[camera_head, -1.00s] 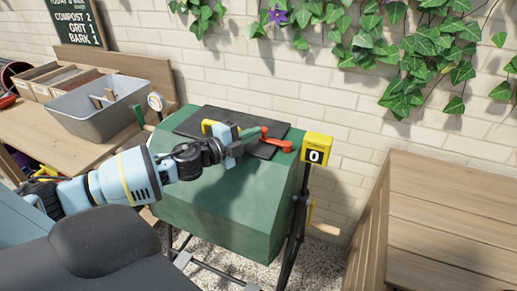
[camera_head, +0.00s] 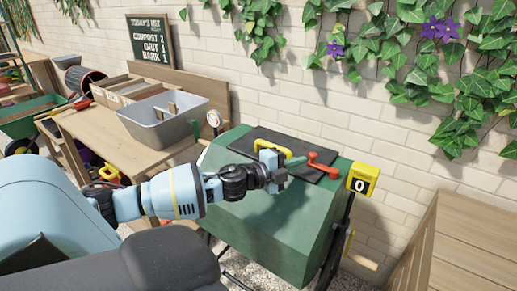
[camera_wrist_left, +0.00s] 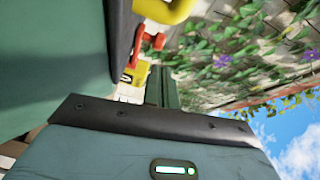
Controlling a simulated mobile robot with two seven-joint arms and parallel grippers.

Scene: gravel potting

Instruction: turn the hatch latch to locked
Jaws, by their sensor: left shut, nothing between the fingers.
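The red hatch latch (camera_head: 323,165) lies at the right part of the dark hatch panel (camera_head: 300,142) on top of the green drum (camera_head: 270,222). A yellow handle (camera_head: 288,150) is fixed on the panel, left of the latch, partly hidden by my left gripper (camera_head: 293,165). The gripper is shut and empty, just left of the latch; I cannot tell whether it touches it. In the left wrist view the shut fingers (camera_wrist_left: 161,86) point toward the top, with the red latch (camera_wrist_left: 150,42) and yellow handle (camera_wrist_left: 172,10) beyond them. My right gripper is not in view.
A yellow counter box (camera_head: 363,178) reading 0 stands right of the drum. A grey tub (camera_head: 160,132) and a round gauge (camera_head: 214,118) are at the left, by the wooden bench. A wooden slatted surface (camera_head: 475,225) is at the right. The brick wall is behind.

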